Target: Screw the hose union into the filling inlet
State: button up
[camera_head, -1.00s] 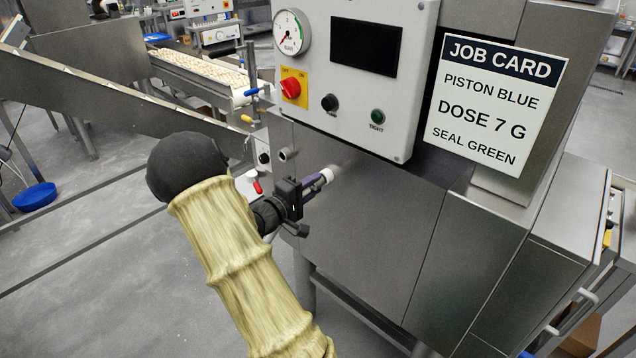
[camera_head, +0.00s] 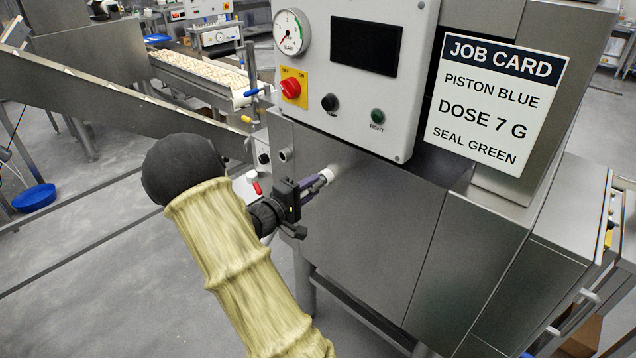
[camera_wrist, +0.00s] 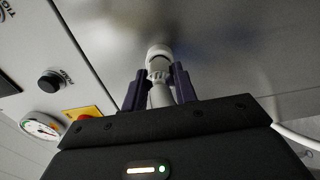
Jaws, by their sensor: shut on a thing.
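My gripper (camera_head: 319,182) is at the steel front of the filling machine, below the control box. In the wrist view its two dark purple fingers (camera_wrist: 158,88) are shut on the hose union (camera_wrist: 159,92), a pale grey piece with a ribbed or notched part. A white round collar (camera_wrist: 158,54) sits just beyond the fingertips, against or very near the steel face. The white end also shows in the head view (camera_head: 328,173). The filling inlet itself is not clearly seen; the collar and fingers hide that spot. I cannot tell how deep the union sits.
The control box (camera_head: 360,110) with gauge, red switch (camera_head: 290,88) and buttons overhangs above my gripper. A short steel stub (camera_head: 285,155) and a red-handled valve (camera_head: 256,186) are to the left. A pale hose or cable (camera_wrist: 292,136) curves at right in the wrist view.

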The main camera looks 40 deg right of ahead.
jog(key=shift+s+a+b, duration=0.2)
jog(key=shift+a+b, duration=0.25)
jog(key=shift+a, duration=2.1)
